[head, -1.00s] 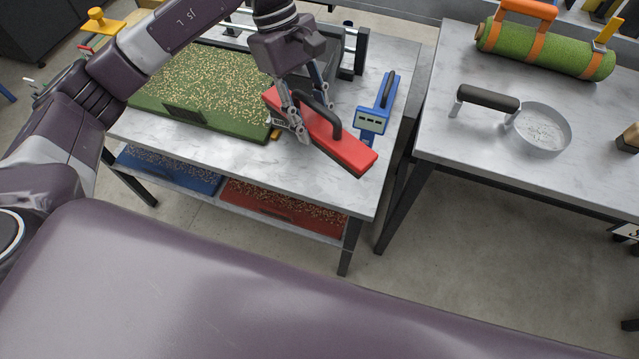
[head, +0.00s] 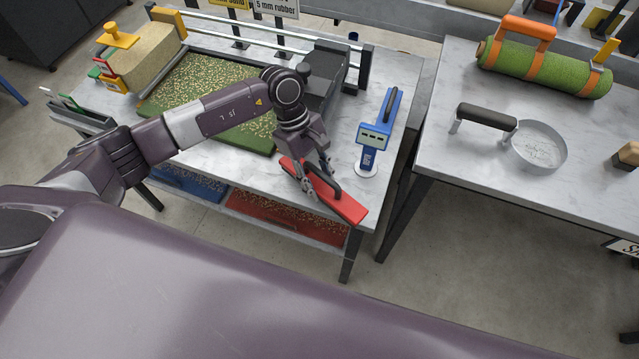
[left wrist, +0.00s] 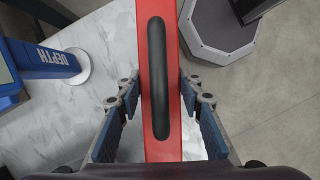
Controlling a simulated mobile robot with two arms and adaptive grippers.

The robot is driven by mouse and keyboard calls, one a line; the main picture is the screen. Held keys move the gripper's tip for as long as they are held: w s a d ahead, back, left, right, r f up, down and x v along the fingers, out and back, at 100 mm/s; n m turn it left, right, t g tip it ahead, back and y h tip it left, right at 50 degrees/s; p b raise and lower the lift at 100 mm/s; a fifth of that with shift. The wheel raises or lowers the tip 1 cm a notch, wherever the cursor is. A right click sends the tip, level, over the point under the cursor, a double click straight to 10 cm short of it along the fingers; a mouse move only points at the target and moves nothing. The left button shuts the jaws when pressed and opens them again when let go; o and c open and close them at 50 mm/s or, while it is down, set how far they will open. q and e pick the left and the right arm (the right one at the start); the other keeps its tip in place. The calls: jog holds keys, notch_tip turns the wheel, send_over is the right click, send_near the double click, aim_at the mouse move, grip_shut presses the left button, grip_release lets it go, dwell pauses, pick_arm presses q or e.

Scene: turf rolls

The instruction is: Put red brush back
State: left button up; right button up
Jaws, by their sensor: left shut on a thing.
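The red brush (head: 347,208) is a long red block with a black arched handle. My left gripper (head: 316,181) is shut on it, with one finger along each long side. The brush is near the front right edge of the left table (head: 386,168); I cannot tell whether it touches the top. The left wrist view shows the brush (left wrist: 161,150) from above, lengthwise between the blue-padded fingers, its handle on top. Its underside and far end are hidden. My right gripper is not in view.
A blue depth gauge (head: 373,137) stands just right of the brush. A green tray with granules (head: 210,90) lies behind my arm. Red (head: 285,218) and blue (head: 190,181) bins sit below.

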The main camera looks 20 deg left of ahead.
pick_arm(q)
notch_tip(320, 180, down, 2)
jog(key=shift+f, duration=0.3)
jog(key=o, duration=1.3)
jog(key=shift+r, duration=0.1)
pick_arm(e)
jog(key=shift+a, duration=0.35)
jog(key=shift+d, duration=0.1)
